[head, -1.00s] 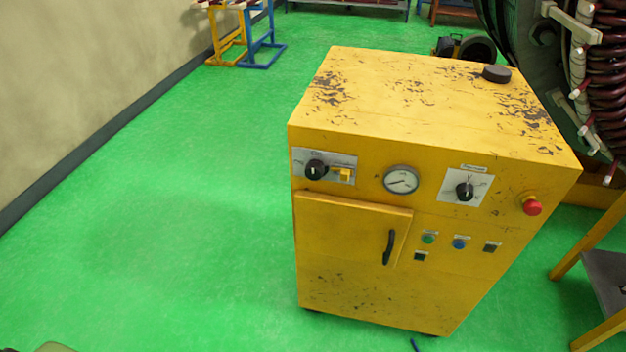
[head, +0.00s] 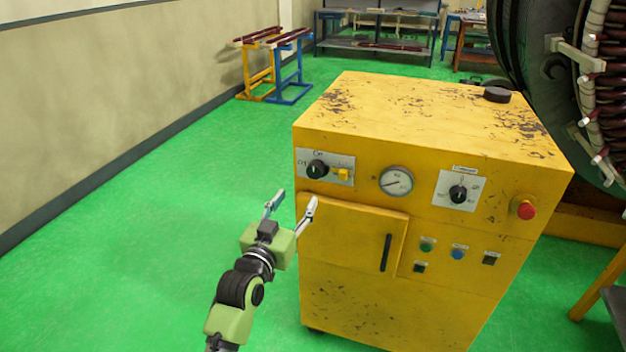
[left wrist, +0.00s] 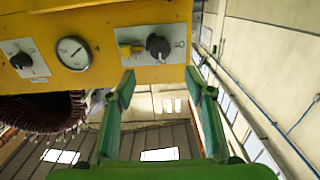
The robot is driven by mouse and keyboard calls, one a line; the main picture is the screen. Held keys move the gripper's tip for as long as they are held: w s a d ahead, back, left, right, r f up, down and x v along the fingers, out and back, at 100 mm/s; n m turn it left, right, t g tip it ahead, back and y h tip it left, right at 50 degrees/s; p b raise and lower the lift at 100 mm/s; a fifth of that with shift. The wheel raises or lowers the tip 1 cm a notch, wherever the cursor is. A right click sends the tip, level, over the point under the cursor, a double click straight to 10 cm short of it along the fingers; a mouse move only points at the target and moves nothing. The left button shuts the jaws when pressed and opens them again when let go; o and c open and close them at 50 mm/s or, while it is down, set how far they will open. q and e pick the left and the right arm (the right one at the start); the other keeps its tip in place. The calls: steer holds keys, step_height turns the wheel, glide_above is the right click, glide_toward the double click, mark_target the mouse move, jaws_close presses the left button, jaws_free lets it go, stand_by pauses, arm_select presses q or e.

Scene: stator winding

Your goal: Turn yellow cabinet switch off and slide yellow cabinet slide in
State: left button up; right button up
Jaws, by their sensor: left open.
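The yellow cabinet (head: 400,285) stands on the green floor. A white plate at its upper left front carries a black rotary switch (head: 317,169) and a small yellow slide (head: 342,174) to its right. In the left wrist view the switch (left wrist: 157,47) and the slide (left wrist: 131,49) show above the fingers, with the slide left of the switch. I cannot tell the switch's exact setting. My left gripper (head: 296,198) is open and empty, below the switch, at the cabinet's left front edge. It touches neither control. My right gripper is out of view.
The front also has a round gauge (head: 396,181), a second black knob (head: 458,194), a red button (head: 524,209) and a door (head: 350,235) with a black handle. A large round machine (head: 535,70) stands behind right. The green floor left of the cabinet is clear.

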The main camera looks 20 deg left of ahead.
mark_target(313, 173)
arm_select(q)
steer(key=w, duration=1.3)
steer(key=shift+d+f+p, duration=0.1)
steer(key=shift+d+p, duration=0.15)
steer(key=shift+p, duration=0.05)
steer(key=shift+c, duration=0.3)
steer(key=c, duration=1)
